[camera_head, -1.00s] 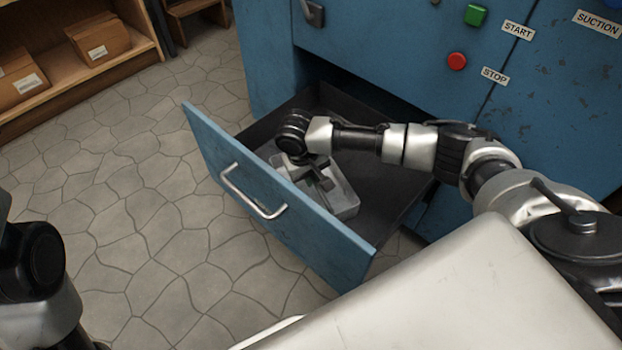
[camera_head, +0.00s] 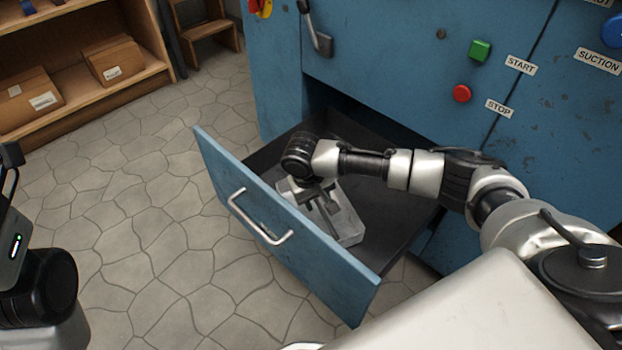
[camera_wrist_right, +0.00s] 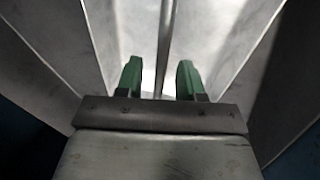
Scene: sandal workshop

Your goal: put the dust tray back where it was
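The dust tray (camera_head: 350,226) is a pale grey, box-shaped tray lying inside the open drawer (camera_head: 392,228), close behind its blue front. My right gripper (camera_head: 324,203) points down into the tray. In the right wrist view its green fingers (camera_wrist_right: 157,80) are apart, with a thin upright wall or divider of the tray (camera_wrist_right: 166,45) between them and not visibly pinched. My arm hides part of the tray. Of my left arm only dark and silver links show at the left edge; its fingers are out of view.
The drawer front (camera_head: 285,228) has a metal handle (camera_head: 258,222) and stands out from the blue machine (camera_head: 385,60). The machine carries a green button (camera_head: 480,49), a red button (camera_head: 462,93) and a lever (camera_head: 318,35). A wooden shelf with boxes (camera_head: 112,60) stands back left. The stone floor (camera_head: 150,210) is clear.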

